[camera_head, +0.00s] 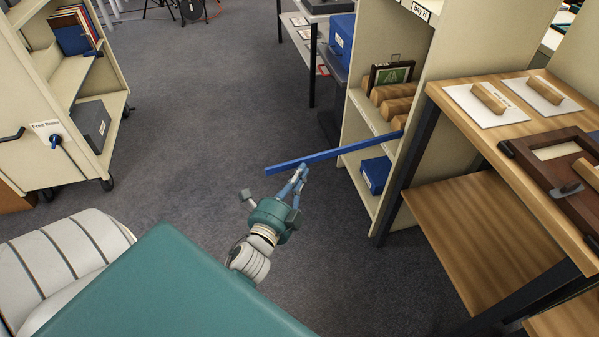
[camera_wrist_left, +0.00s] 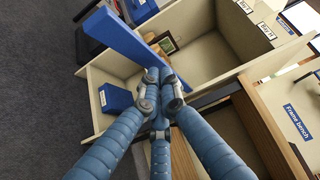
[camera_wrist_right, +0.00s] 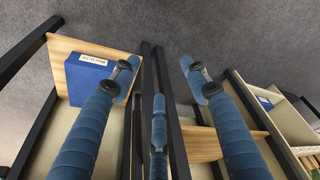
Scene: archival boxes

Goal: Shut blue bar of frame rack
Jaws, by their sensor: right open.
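The blue bar (camera_head: 335,153) sticks out level from the side post of the cream rack, across the front of its shelves. Its free end is over the floor at the left. In the left wrist view the bar (camera_wrist_left: 124,40) runs diagonally past the fingertips. My left gripper (camera_head: 299,172) is at the near side of the bar, close to its free end, with its fingers drawn together; it seems to touch the bar, not grip it. In the right wrist view my right gripper (camera_wrist_right: 158,75) is open and empty, away from the bar.
The rack (camera_head: 437,75) holds a framed picture (camera_head: 391,74), wooden blocks and a blue box (camera_head: 375,174). A wooden bench (camera_head: 470,100) stands at the right. A cream trolley (camera_head: 112,75) stands at the left. Grey floor between them is clear.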

